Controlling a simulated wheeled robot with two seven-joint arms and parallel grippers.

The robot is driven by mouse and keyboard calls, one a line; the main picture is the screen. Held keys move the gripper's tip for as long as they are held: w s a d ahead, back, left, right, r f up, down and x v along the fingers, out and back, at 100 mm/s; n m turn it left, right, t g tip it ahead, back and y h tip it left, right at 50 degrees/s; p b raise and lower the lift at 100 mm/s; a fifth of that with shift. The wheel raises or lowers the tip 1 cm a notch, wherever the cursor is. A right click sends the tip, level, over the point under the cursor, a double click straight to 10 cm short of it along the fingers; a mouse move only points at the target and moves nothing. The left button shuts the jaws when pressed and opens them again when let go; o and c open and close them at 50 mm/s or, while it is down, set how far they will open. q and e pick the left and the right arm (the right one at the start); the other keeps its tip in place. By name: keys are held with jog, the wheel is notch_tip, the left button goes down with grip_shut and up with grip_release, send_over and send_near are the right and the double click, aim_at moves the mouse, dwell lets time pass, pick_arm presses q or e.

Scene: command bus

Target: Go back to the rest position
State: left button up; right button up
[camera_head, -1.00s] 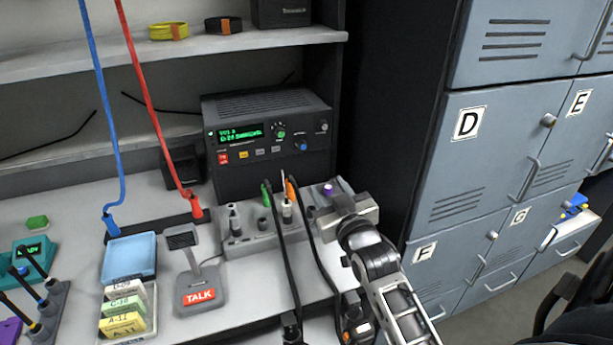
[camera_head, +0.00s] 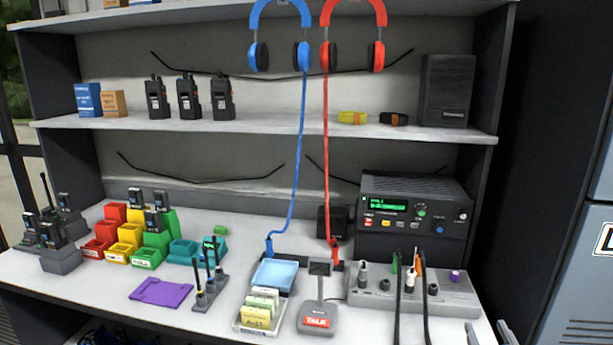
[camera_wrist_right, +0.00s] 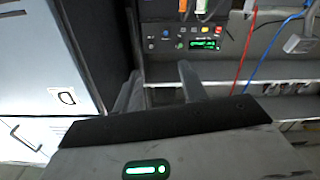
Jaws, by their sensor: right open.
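My right gripper (camera_head: 488,333) shows only as two pale fingertips at the bottom right edge of the head view, by the front right corner of the desk. In the right wrist view its two fingers (camera_wrist_right: 160,86) stand apart with nothing between them. The wrist view is upside down, with the desk equipment beyond the fingers. My left gripper is in neither view.
The radio unit (camera_head: 414,215) and the grey switch panel (camera_head: 440,294) with upright cables stand at the desk's right. A microphone stand (camera_head: 318,313) is left of them. Grey lockers (camera_head: 585,290) are at the far right. Blue and red headsets (camera_head: 383,55) hang above.

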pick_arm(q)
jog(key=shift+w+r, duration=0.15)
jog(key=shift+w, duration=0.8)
pick_arm(e)
jog(key=s+a+f+n+g+y, duration=0.3)
jog(key=s+a+f+g+y, duration=0.3)
jog(key=s+a+f, duration=1.1)
jog(key=shift+a+f+g+y, duration=0.3)
jog(key=shift+a+f+g, duration=0.4)
jog(key=shift+a+f, duration=0.05)
